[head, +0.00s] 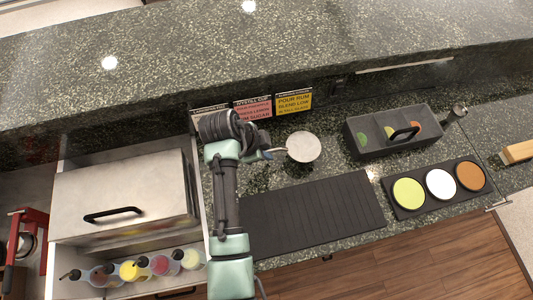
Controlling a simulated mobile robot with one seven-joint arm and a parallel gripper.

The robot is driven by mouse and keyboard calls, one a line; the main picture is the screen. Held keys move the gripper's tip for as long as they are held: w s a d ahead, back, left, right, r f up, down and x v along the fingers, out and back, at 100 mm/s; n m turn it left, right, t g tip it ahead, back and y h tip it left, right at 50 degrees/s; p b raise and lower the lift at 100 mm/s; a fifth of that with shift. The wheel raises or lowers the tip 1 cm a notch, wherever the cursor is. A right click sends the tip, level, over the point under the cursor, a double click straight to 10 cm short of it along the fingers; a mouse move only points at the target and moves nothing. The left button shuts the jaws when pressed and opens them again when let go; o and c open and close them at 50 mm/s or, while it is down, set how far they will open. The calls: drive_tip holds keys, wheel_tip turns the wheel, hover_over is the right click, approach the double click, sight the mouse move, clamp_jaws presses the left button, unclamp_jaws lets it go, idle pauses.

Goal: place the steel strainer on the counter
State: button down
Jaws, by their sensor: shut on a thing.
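The steel strainer (304,147) shows as a round, pale grey disc at the middle of the head view, over the strip of counter (350,178) behind the black ribbed mat. My gripper (276,153) is at the disc's left side and is shut on the strainer. The arm hides part of the gripper, and the fingers are small here. I cannot tell whether the strainer touches the counter or hangs just above it.
A black ribbed mat (313,211) lies in front. A grey caddy (365,142) and a tray (402,212) with three coloured discs are to the right. Recipe cards (293,103) stand behind. A steel lidded box (120,195) and several bottles (160,264) are left.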

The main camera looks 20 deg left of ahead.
sight(266, 163)
drive_tip(key=shift+w+f, duration=0.1)
drive_tip(key=shift+f, duration=1.7)
drive_tip(key=shift+f, duration=0.1)
drive_tip(key=c, duration=0.8)
unclamp_jaws()
drive_tip(key=shift+c, duration=0.2)
drive_tip(key=v, duration=1.2)
drive_tip(key=shift+w, duration=0.1)
